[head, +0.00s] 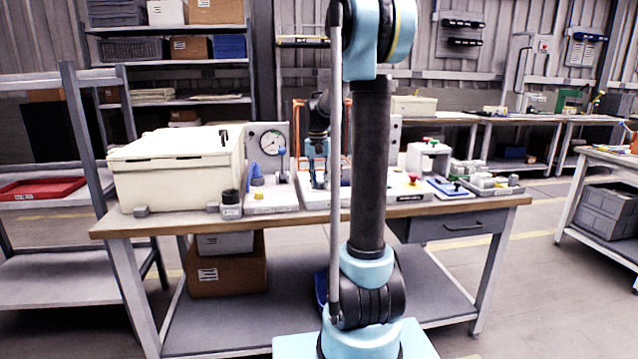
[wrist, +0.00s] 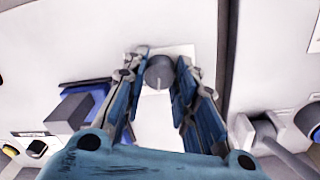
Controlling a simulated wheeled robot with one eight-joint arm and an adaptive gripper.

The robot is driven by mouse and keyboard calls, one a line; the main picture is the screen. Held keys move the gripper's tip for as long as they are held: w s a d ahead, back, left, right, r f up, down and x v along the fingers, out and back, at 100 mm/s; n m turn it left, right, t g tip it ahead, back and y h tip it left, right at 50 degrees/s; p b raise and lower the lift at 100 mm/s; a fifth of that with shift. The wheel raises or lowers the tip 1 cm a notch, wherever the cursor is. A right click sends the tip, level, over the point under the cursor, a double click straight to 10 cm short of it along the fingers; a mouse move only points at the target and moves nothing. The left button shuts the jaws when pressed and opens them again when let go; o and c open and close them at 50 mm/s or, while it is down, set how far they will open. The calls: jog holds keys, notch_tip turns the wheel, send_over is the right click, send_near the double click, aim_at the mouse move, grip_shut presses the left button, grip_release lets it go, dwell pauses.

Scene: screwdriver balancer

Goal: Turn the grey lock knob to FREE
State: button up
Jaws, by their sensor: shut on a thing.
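The grey lock knob (wrist: 159,73) shows in the wrist view, on a pale square plate fixed to a white panel. A thin light line runs down its face. My gripper (wrist: 160,72) has one blue finger on each side of the knob and is shut on it. In the head view my gripper (head: 316,150) is small and partly behind my own arm, at the bench fixtures. The knob is hidden there. I cannot read any FREE marking in either view.
A dark block with a blue part (wrist: 78,108) stands left of my fingers. A grey lever (wrist: 268,135) is at the lower right. On the bench (head: 160,222), a cream bin (head: 175,178) and a gauge panel (head: 270,143) stand left of my arm.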

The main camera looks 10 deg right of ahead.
aim_at(319, 182)
jog(key=m, duration=0.6)
jog(key=shift+w+m, duration=0.2)
jog(key=shift+m, duration=0.1)
dwell(0.3)
jog(key=o, duration=1.1)
jog(key=shift+r, duration=0.1)
jog(key=r, duration=1.1)
jog(key=shift+w+a+r, duration=0.2)
jog(key=shift+w+r, duration=0.05)
jog(key=shift+r, duration=0.1)
